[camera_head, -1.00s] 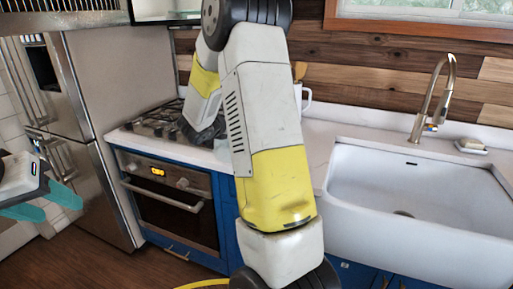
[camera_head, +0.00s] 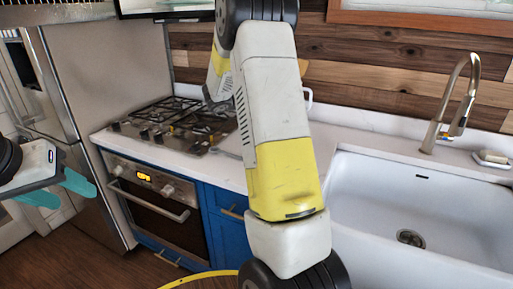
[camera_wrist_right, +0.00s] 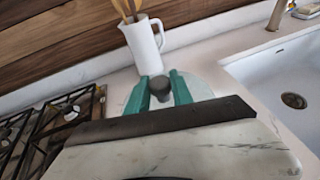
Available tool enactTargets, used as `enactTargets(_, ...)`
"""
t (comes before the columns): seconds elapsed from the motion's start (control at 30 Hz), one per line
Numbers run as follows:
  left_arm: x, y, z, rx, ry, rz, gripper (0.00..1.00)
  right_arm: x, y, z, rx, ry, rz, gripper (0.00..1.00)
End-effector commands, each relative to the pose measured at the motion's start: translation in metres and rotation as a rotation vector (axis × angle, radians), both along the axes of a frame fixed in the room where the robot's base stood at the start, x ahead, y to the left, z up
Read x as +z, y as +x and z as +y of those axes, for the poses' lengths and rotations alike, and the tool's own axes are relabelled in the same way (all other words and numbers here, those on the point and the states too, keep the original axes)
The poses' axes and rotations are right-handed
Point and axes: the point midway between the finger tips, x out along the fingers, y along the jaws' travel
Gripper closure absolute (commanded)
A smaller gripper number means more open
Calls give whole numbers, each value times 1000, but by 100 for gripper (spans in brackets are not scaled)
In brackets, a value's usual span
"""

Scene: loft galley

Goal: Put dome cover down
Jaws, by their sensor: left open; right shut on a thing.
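The dome cover shows in the right wrist view as a pale round shape (camera_wrist_right: 200,88) with a dark grey knob (camera_wrist_right: 160,88) on top. My right gripper (camera_wrist_right: 160,84) has its two teal fingers on either side of the knob and is shut on it. The cover appears over the white counter; whether it touches the counter I cannot tell. In the head view my right arm hides the cover and the right gripper. My left gripper (camera_head: 72,192) is open and empty at the left edge, away from the counter.
A white pitcher (camera_wrist_right: 143,45) with wooden utensils stands behind the cover against the wood wall. The gas stove (camera_head: 178,122) lies left and the white sink (camera_head: 440,215) right.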

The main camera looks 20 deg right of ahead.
Motion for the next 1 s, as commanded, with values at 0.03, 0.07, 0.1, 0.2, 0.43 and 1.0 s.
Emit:
enactTargets(0.03, 0, 0, 0, 0, 0, 0, 50, -1, 0, 1, 1, 0, 1, 100)
enactTargets(0.07, 0, 0, 0, 0, 0, 0, 50, -3, 0, 1, 1, 0, 1, 100)
enactTargets(0.1, 0, 0, 0, 0, 0, 0, 50, -7, 0, 0, 1, 0, 2, 100)
enactTargets(0.2, 0, 0, 0, 0, 0, 0, 50, -26, 0, 0, 1, -1, 6, 100)
enactTargets(0.43, 0, 0, 0, 0, 0, 0, 50, -60, 0, 0, 1, -1, 2, 100)
enactTargets(1.0, 0, 0, 0, 0, 0, 0, 50, -100, 0, 0, 1, 0, -2, 100)
